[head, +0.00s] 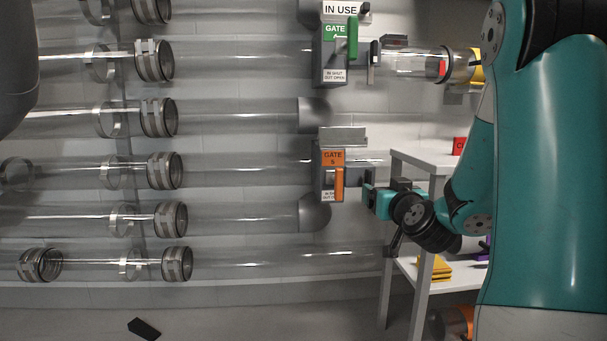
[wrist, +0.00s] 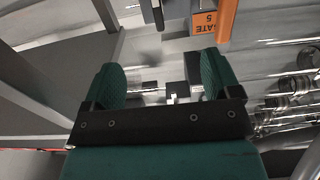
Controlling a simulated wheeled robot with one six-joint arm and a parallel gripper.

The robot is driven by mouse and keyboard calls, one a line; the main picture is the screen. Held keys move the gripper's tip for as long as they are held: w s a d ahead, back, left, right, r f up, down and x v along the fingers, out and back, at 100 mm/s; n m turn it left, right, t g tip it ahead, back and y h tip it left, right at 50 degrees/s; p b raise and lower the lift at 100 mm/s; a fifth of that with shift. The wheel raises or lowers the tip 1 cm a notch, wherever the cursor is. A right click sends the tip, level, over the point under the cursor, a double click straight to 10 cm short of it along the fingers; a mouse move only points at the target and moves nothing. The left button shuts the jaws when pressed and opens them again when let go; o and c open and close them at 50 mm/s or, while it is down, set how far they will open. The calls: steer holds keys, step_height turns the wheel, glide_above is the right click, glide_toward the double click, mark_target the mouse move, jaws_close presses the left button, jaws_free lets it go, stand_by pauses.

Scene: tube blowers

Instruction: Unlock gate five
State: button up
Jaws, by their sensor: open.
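Gate five is a grey box (head: 325,181) on a clear tube, with an orange "GATE 5" label (head: 332,157) and an upright orange bar (head: 339,184) on its front. A small white label below is partly covered by the bar. My gripper (head: 369,190) is just right of the box, its fingers pointing toward it; whether they touch it I cannot tell. In the wrist view my gripper (wrist: 161,82) is open, with two green fingers apart and nothing clearly held. The orange bar (wrist: 227,18) and label (wrist: 205,20) show upside down beyond the right finger.
Above is a gate with a green label and green bar (head: 353,38), under an "IN USE" sign (head: 341,8). Clear tubes (head: 240,167) run left. A white shelf unit (head: 426,158) stands behind my arm, holding yellow items (head: 434,268). A black block (head: 144,329) lies on the floor.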

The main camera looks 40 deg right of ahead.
steer(key=b+v, duration=0.6)
steer(key=b, duration=0.2)
steer(key=w+a+r+n+g+y+p, duration=0.2)
steer(key=a+r+y+p, duration=0.3)
steer(key=a+p, duration=0.5)
steer(key=w+a+r+n+g+y+p, duration=0.2)
steer(key=a+r+n+y+p, duration=0.2)
steer(key=a+p, duration=0.6)
steer(key=shift+w+r+y+p, duration=0.25)
steer(key=shift+r+y+p, duration=0.65)
steer(key=shift+r, duration=0.45)
steer(key=shift+a, duration=0.1)
